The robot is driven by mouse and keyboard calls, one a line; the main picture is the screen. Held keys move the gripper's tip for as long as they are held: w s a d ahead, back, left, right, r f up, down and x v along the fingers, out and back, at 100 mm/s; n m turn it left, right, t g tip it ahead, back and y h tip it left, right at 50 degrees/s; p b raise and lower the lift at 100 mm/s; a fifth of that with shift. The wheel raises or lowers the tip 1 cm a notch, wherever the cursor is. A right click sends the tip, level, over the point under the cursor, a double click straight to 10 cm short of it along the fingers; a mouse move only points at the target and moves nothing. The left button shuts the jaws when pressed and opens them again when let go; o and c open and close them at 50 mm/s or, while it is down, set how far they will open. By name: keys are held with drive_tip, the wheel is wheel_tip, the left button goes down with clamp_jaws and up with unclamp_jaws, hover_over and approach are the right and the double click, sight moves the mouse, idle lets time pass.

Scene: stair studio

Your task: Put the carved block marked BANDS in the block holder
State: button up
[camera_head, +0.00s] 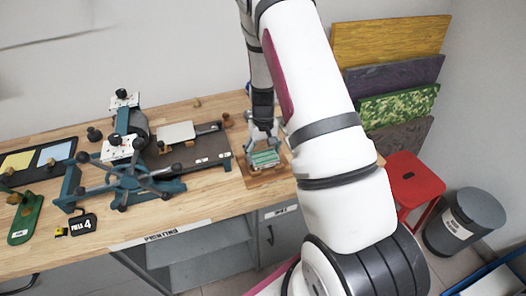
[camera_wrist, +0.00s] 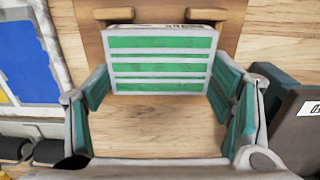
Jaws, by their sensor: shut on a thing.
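The carved block (camera_head: 265,159) has green and pale bands on its top; no lettering is readable on it. In the wrist view the block (camera_wrist: 160,58) lies flat and level between the two fingers. My gripper (camera_head: 264,148) points down and is shut on the block, with its fingers (camera_wrist: 162,76) at the block's left and right sides. The brown wooden block holder (camera_head: 282,174) is directly under the block. I cannot tell whether the block touches the holder.
A teal press (camera_head: 128,180) with a dark bed (camera_head: 195,152) stands left of the holder. A red stool (camera_head: 413,178) and grey bin (camera_head: 463,222) stand right of the bench.

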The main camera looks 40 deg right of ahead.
drive_tip(key=shift+f, duration=0.65)
idle(0.4)
drive_tip(key=o, duration=1.3)
drive_tip(key=shift+r+p, duration=0.8)
drive_tip(key=shift+r, duration=3.2)
